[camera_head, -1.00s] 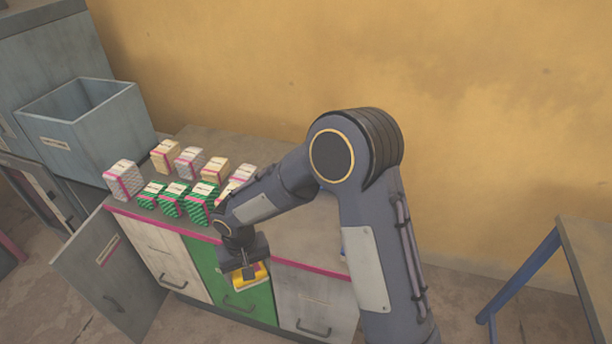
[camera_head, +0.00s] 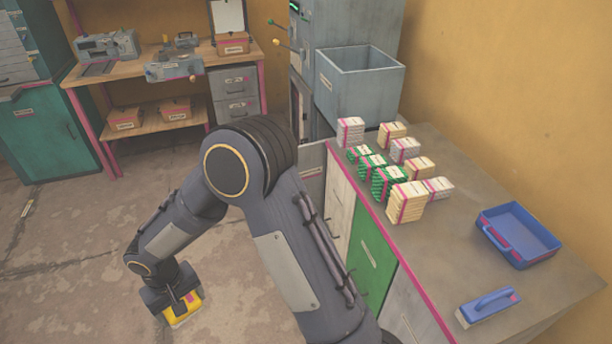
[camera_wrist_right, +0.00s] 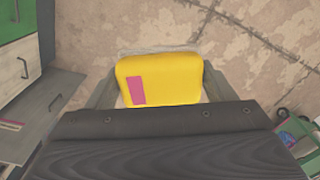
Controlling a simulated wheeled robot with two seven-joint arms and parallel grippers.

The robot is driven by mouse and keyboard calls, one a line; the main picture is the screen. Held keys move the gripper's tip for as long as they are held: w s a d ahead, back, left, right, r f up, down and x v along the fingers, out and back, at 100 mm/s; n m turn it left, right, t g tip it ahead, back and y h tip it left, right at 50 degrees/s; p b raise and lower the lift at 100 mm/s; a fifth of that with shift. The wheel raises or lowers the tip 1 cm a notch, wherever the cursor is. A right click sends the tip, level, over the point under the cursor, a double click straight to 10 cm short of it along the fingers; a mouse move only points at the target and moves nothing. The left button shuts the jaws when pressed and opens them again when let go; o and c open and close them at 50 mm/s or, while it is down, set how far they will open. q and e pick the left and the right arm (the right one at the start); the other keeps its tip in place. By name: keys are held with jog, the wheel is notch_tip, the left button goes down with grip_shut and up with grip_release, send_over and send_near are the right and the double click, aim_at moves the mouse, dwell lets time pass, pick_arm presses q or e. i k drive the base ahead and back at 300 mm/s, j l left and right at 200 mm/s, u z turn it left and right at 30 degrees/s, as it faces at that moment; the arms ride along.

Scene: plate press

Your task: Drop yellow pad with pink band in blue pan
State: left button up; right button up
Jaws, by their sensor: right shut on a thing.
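The yellow pad (camera_head: 184,306) is in my right gripper (camera_head: 180,296), held out over the floor to the left of the counter in the head view. In the right wrist view the yellow pad (camera_wrist_right: 165,78) shows its pink band and sits between the two fingers of the gripper (camera_wrist_right: 160,92), which is shut on it. The blue pan (camera_head: 518,236) is an empty shallow tray with a pink mark, lying on the counter at the right, well apart from the gripper. My left gripper is not in view.
The counter (camera_head: 450,265) bears several banded stacks (camera_head: 405,202) and a blue-handled block (camera_head: 488,306). A grey-blue bin (camera_head: 360,85) stands behind. A workbench (camera_head: 150,70) with machines is at the back left. The floor between is open.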

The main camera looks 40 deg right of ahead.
aim_at(519, 240)
jog(key=k+l+u, duration=0.1)
jog(key=u, duration=0.35)
jog(key=k+u, duration=0.25)
jog(key=u, duration=0.2)
jog(key=k+u, duration=0.15)
jog(key=u, duration=0.25)
jog(key=k+l+z, duration=0.1)
jog(key=k, duration=0.2)
jog(key=k+l+z, duration=0.1)
jog(key=k, duration=0.2)
jog(key=k+l+z, duration=0.2)
jog(key=z, duration=0.25)
jog(key=k+l+z, duration=0.2)
jog(key=z, duration=0.2)
jog(key=k+l+z, duration=0.1)
jog(key=l+z, duration=0.35)
jog(key=k+l+z, duration=0.1)
jog(key=l, duration=0.3)
